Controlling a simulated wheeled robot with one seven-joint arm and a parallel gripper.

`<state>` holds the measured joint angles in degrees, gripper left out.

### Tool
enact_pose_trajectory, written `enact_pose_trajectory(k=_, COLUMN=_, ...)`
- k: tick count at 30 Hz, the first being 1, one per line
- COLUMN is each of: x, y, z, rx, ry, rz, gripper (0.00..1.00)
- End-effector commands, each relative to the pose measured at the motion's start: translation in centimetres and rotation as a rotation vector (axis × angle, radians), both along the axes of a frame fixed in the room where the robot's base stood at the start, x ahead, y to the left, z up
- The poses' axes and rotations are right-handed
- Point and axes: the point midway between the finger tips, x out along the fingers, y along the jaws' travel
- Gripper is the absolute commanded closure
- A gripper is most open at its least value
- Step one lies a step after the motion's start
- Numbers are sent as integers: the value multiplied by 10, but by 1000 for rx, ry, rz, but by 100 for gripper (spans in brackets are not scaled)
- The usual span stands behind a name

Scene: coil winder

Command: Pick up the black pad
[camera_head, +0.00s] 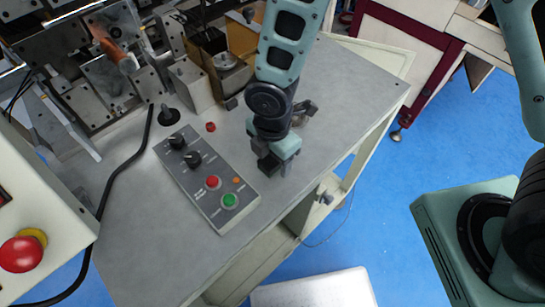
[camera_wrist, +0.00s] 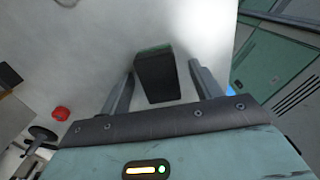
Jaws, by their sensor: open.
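The black pad (camera_wrist: 158,76) is a dark block with a greenish far edge. In the wrist view it lies between the two grey fingers of my gripper (camera_wrist: 160,78), with a gap visible on both sides. My gripper is open around it, just above the grey table. In the head view my gripper (camera_head: 277,168) points down near the table's right front edge, right of the control box. There the pad is hard to tell apart from the dark fingers.
The grey control box (camera_head: 207,178) with knobs and red and green buttons lies left of my gripper. A small red cap (camera_head: 210,127) and a black knob (camera_head: 168,116) stand behind it. Winder machinery (camera_head: 110,60) fills the back left. The table (camera_head: 360,85) is clear to the right.

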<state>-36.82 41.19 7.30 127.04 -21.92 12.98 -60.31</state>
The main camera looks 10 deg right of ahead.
Motion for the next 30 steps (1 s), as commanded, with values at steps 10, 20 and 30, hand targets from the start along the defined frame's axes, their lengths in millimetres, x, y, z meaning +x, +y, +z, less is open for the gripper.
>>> enact_pose_trajectory(k=10, x=0, y=0, z=-2, rx=1, ry=-1, rz=0, gripper=61)
enact_pose_trajectory(k=20, x=0, y=0, z=-2, rx=1, ry=-1, rz=-1, gripper=88)
enact_pose_trajectory(k=30, x=2, y=1, z=36, rx=6, ry=-6, rz=-4, gripper=88)
